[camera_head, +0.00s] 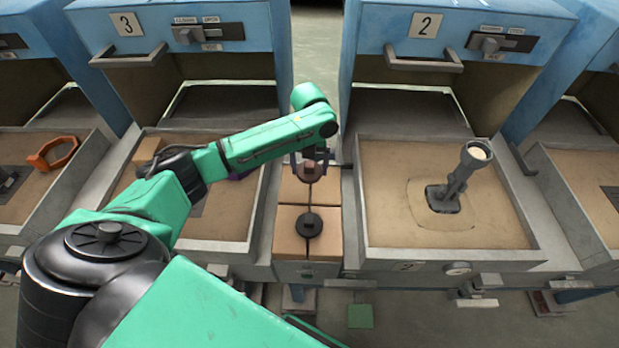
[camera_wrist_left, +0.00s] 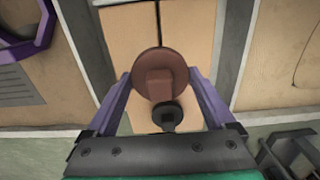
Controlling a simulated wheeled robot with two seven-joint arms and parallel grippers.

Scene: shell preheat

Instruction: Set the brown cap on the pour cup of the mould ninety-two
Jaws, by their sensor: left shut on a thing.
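My left gripper (camera_head: 312,160) is above the narrow tiled strip between bays 3 and 2. Its purple fingers are shut on the brown cap (camera_wrist_left: 160,72), a round disc with a square knob. The cap also shows below the fingers in the head view (camera_head: 311,173). A grey pour cup (camera_head: 479,153) with a pale inside stands on a tilted stem in the sand of bay 2, to the right of the gripper and apart from it. I see no readable number ninety-two on any mould. My right gripper is not in view.
A black cap (camera_head: 309,225) lies on the tiled strip (camera_head: 290,245), below the brown cap. Bay 2's tray (camera_head: 535,238) and bay 3's tray have raised grey rims. A purple ring (camera_wrist_left: 28,40) lies in bay 3, and an orange ring (camera_head: 52,153) lies at far left. Blue housings with handles stand behind.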

